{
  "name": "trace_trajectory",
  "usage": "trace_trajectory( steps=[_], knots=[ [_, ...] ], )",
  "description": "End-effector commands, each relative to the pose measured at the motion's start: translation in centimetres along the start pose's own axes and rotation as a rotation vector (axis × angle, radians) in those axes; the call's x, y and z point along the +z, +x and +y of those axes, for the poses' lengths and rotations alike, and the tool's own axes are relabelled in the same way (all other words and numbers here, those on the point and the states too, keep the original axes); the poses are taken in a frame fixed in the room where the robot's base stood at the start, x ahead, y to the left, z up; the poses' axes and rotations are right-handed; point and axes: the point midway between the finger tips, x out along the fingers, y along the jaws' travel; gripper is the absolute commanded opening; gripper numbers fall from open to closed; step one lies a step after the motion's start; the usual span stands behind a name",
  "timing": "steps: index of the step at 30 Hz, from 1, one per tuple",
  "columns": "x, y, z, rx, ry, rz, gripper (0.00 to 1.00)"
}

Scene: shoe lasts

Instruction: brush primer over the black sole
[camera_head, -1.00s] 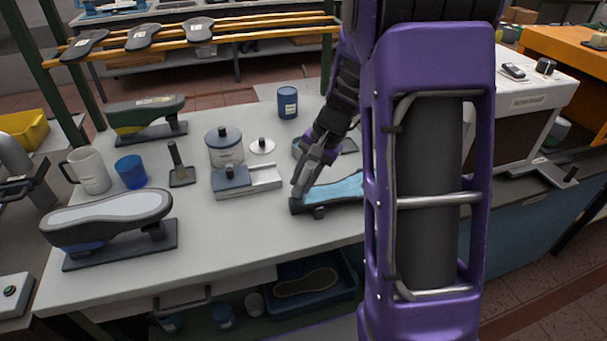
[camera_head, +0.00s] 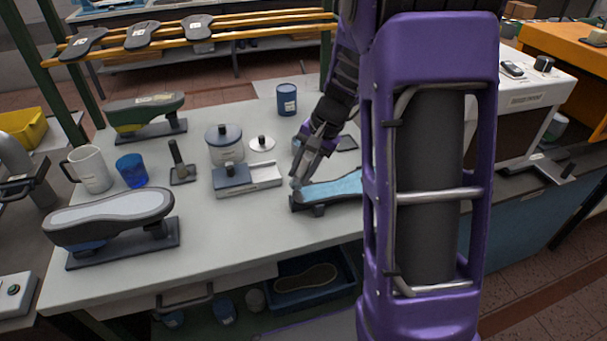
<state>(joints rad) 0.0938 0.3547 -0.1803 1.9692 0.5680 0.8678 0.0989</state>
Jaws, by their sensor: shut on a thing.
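A dark-edged sole (camera_head: 335,188) lies on a low black stand at the right of the bench. Its upper face looks light blue and glossy up to the left end; my arm hides its right part. My gripper (camera_head: 300,176) is over the left end of this sole, pointing down. It is shut on a thin thing, probably the brush, which is too small and covered to make out. I cannot tell whether its tip touches the sole.
A last with a pale sole (camera_head: 110,210) is at front left, a green one (camera_head: 146,110) behind it. A mug (camera_head: 90,168), a blue cup (camera_head: 132,170), a hammer-like tool (camera_head: 179,163), a grey tray (camera_head: 248,179) and a blue can (camera_head: 287,98) stand around. Front middle is clear.

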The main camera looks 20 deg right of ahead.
Motion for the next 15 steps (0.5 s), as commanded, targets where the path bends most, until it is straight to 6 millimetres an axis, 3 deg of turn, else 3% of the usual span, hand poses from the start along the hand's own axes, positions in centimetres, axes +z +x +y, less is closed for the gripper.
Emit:
trace_trajectory(
  steps=[15],
  knots=[
    [0.4,-4.5,-1.2,-0.001,-0.002,0.001,0.0]
  ],
)
